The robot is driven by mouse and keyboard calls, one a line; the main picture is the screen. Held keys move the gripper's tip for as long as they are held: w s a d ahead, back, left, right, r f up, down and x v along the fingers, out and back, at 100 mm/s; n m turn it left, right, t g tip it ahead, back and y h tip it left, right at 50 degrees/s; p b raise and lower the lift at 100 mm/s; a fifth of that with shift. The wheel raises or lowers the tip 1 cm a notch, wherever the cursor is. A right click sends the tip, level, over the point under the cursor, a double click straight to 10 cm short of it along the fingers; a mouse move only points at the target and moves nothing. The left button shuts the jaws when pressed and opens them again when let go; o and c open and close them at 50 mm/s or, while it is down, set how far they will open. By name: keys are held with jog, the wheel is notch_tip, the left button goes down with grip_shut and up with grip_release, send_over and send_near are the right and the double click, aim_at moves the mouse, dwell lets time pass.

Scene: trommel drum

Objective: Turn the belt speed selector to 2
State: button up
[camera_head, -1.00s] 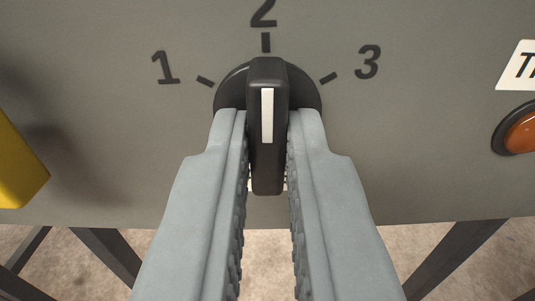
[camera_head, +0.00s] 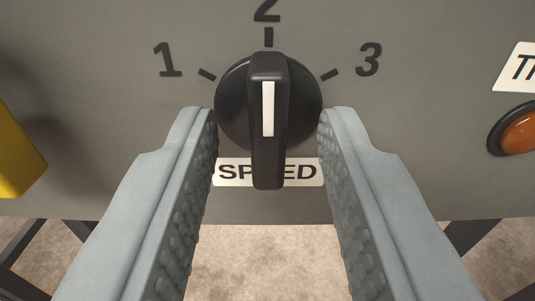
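The black belt speed selector (camera_head: 268,148) is on the grey panel at the middle of the view. Its white line stands upright and points at the 2 mark (camera_head: 268,37) above it. The 1 (camera_head: 167,60) is at upper left and the 3 (camera_head: 369,60) at upper right. My gripper (camera_head: 268,120) is open, with one grey finger on each side of the knob and a gap between each finger and the handle. The knob's handle partly covers the SPEED label (camera_head: 230,172) below.
An orange button (camera_head: 520,133) sits at the right edge below a partly cut-off white label (camera_head: 516,68). A yellow part (camera_head: 18,155) juts out at the left edge. Dark frame legs and a brown floor show below the panel.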

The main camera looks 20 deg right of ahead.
jog(key=v, duration=1.7)
jog(key=shift+s, duration=0.15)
jog(key=shift+r, duration=0.15)
jog(key=s+d+r+n+t+y, duration=0.1)
jog(key=s+d+r+y, duration=0.3)
jog(key=r, duration=0.6)
jog(key=s+d+r+n+y, duration=0.15)
jog(key=s+d+r, duration=0.3)
jog(key=r, duration=0.65)
jog(key=s+d+r, duration=0.3)
jog(key=s+d, duration=0.1)
jog(key=s, duration=0.6)
jog(key=s+d+r+n, duration=0.1)
jog(key=s+d+r, duration=0.3)
jog(key=s, duration=0.7)
jog(key=shift+r+g, duration=0.2)
jog(key=shift+g, duration=0.2)
jog(key=shift+d, duration=0.15)
